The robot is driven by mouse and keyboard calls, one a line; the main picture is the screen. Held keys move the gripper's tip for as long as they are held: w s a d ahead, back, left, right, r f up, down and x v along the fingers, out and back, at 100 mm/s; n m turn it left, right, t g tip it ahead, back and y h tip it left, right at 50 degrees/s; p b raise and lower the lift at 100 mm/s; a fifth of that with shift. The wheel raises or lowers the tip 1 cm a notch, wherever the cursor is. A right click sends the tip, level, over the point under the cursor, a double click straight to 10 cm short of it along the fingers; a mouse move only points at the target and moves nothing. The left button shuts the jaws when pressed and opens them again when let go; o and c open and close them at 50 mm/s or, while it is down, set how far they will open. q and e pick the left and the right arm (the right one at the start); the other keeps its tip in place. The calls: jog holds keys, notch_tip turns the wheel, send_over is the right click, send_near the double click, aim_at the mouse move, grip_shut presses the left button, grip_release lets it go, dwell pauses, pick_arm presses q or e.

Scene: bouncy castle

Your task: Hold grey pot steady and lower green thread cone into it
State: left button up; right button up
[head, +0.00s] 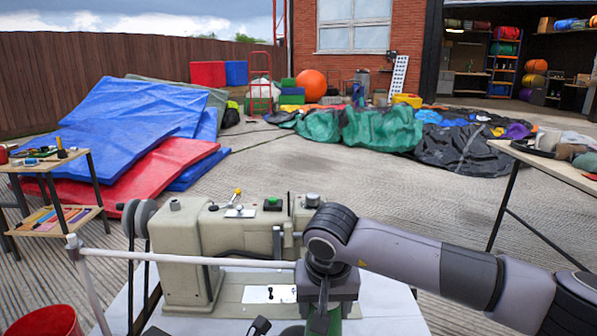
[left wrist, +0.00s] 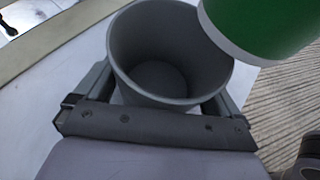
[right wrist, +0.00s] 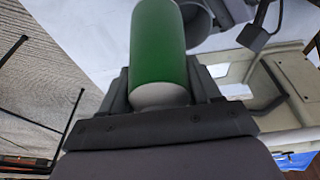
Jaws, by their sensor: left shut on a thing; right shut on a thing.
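The grey pot (left wrist: 165,95) is upright with its open mouth up, and its inside looks empty in the left wrist view. My left gripper (left wrist: 152,108) is shut on the pot, one finger on each side. The green thread cone (right wrist: 158,50) is held in my right gripper (right wrist: 163,92), which is shut around it near its white end. In the left wrist view the cone (left wrist: 265,25) hangs above and to the right of the pot's rim, overlapping it in the picture. In the head view my right gripper (head: 325,305) hides most of the cone, and the pot is not visible.
A beige sewing machine (head: 190,250) stands on the white table (head: 385,315) left of my right gripper. A thin white rail (head: 190,261) crosses in front of it. A red bucket (head: 45,322) is at the lower left. Side tables stand left and right.

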jog(key=shift+w+a+r, duration=0.1)
jog(key=shift+w+a, duration=0.4)
jog(key=shift+a, duration=0.25)
jog(key=shift+w+a+r, duration=0.1)
jog(key=shift+w+a, duration=0.4)
jog(key=shift+a, duration=0.25)
jog(key=shift+w+a+r, duration=0.1)
jog(key=shift+w+a, duration=0.4)
jog(key=shift+a, duration=0.25)
jog(key=shift+f, duration=0.15)
jog(key=shift+f, duration=0.2)
jog(key=shift+r, duration=0.1)
dwell(0.5)
